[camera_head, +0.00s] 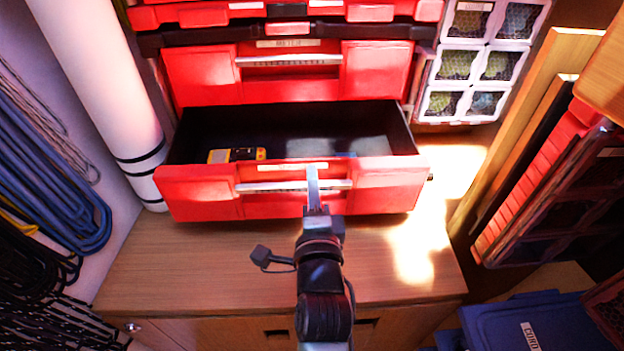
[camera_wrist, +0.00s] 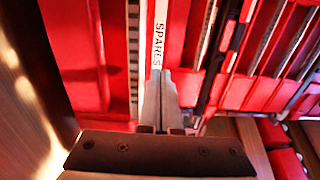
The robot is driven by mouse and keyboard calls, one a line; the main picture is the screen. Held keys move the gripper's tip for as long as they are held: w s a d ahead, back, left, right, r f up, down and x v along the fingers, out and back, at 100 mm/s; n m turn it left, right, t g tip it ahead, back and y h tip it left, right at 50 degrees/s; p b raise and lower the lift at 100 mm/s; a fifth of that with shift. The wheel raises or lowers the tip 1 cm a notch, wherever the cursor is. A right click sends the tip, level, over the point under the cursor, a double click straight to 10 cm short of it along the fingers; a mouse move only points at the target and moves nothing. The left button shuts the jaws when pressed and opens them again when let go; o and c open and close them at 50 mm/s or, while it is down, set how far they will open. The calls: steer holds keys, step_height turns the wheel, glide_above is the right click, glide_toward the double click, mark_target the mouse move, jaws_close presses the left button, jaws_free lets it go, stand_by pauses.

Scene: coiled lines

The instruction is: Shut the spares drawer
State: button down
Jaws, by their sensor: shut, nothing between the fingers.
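The spares drawer (camera_head: 390,186) is the lowest red drawer and stands pulled out, with its dark inside showing. A yellow and black item (camera_head: 236,155) and some grey and blue things lie in it. Its front has a silver handle bar and a label; in the wrist view the label (camera_wrist: 158,40) reads SPARES. My gripper (camera_head: 313,172) is shut and empty, with its fingertips at the middle of the drawer front by the handle and label. In the wrist view the fingers (camera_wrist: 160,75) point at the label. I cannot tell whether they touch the front.
A closed red drawer (camera_head: 190,78) sits above. The wooden cabinet top (camera_head: 150,260) below is mostly clear. A white roll (camera_head: 100,80) and coiled blue rope (camera_head: 60,190) are at left. Clear-fronted bins (camera_head: 480,65) and a red rack (camera_head: 520,190) are at right, with a blue bin (camera_head: 560,320) below.

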steer(key=shift+w, duration=0.55)
steer(key=w+b, duration=0.3)
steer(key=w, duration=1.4)
steer(key=shift+s, duration=0.1)
